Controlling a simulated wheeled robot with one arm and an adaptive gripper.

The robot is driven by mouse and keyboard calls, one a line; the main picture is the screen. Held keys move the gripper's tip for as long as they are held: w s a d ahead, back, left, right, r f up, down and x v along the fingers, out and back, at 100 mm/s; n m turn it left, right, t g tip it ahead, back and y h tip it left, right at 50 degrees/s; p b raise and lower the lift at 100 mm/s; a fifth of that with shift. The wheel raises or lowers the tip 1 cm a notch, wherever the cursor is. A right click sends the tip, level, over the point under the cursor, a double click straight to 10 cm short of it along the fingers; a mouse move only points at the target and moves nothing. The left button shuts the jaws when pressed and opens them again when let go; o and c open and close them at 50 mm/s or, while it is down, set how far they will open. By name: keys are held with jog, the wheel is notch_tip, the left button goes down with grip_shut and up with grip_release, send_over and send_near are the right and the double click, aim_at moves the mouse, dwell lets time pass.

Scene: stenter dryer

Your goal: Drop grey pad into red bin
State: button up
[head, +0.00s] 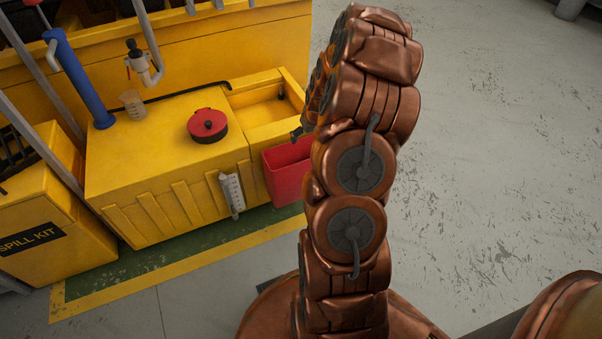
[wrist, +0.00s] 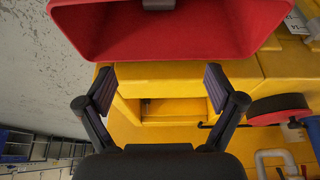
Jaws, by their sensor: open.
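The red bin (head: 288,172) stands against the right end of the yellow cabinet in the head view, partly hidden by my arm. In the wrist view the red bin (wrist: 215,35) fills the top, beyond my fingertips. A small grey piece (wrist: 158,4) shows against its red interior, cut by the top edge; it looks like the grey pad, but I cannot be sure. My gripper (wrist: 159,86) is open, with nothing between its fingers. In the head view it is mostly hidden behind my arm, close to the bin. No grey pad is clear in the head view.
The yellow cabinet (head: 165,150) carries a red-lidded round part (head: 208,125), a clear beaker (head: 133,104) and a recessed tray (head: 270,108). A blue cylinder (head: 77,78) and yellow spill kit box (head: 50,215) stand left. The grey floor (head: 500,150) at right is clear.

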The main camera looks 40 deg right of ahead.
jog(key=shift+r, duration=0.1)
jog(key=v, duration=1.1)
jog(key=shift+s+r, duration=0.25)
jog(key=shift+r, duration=0.05)
jog(key=shift+a, duration=0.1)
jog(key=s+a+r+n+g+y+p, duration=0.1)
jog(key=s+a+r+p, duration=0.2)
jog(key=a+r+p, duration=0.75)
jog(key=s+a+r+n+g+y+p, duration=0.1)
jog(key=s+a+r+p, duration=0.2)
jog(key=a+r+p, duration=0.7)
jog(key=s+a+r+g+p, duration=0.2)
jog(key=s+a+r+p, duration=0.5)
jog(key=s+r, duration=0.2)
jog(key=s+a+r+n+g+p, duration=0.1)
jog(key=s+a+r+g+p, duration=0.1)
jog(key=s+a+r+p, duration=0.5)
jog(key=s+a+r, duration=0.1)
jog(key=s+r, duration=0.2)
jog(key=r, duration=0.4)
jog(key=shift+s+a+r+n+h, duration=0.2)
jog(key=shift+s+r+n+h, duration=0.05)
jog(key=shift+s+n+h, duration=0.1)
